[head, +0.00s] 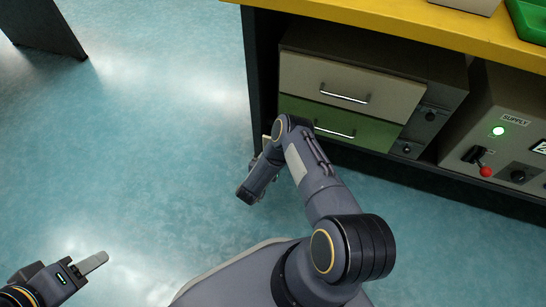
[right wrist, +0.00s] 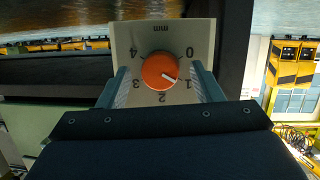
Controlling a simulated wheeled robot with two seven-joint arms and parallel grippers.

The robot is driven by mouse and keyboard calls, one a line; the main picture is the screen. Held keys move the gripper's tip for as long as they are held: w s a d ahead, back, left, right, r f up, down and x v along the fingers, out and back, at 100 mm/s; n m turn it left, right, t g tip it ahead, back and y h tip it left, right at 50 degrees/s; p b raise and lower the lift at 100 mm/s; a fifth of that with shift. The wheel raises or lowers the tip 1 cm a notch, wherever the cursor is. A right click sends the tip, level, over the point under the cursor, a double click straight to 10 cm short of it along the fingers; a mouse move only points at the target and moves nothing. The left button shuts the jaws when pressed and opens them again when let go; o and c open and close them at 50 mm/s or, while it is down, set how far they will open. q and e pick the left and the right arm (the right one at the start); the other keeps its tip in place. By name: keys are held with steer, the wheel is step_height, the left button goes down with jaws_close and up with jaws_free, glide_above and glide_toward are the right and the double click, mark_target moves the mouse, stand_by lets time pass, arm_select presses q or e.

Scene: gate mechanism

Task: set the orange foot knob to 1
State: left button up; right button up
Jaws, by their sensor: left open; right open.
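The orange foot knob (right wrist: 160,71) is on a pale dial plate (right wrist: 204,40) in the right wrist view. The plate reads upside down, with 0 to 4 around the knob and "mm". The knob's white pointer line points to the lower right, towards the 1. My right gripper (right wrist: 159,82) is open, with one finger on each side of the knob; I cannot tell whether they touch it. In the head view the knob is not visible and the right gripper's fingers are mostly hidden. My left gripper (head: 93,263) is open and empty over the floor at lower left.
A yellow-topped bench (head: 390,27) stands at upper right, with a cream drawer (head: 345,85) and a green drawer (head: 350,125) under it.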

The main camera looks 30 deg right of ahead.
steer(key=p+v, duration=0.2)
steer(key=v, duration=0.5)
steer(key=shift+s+a+p, duration=0.2)
steer(key=shift+a+p, duration=0.05)
steer(key=shift+p, duration=0.05)
stand_by(0.3)
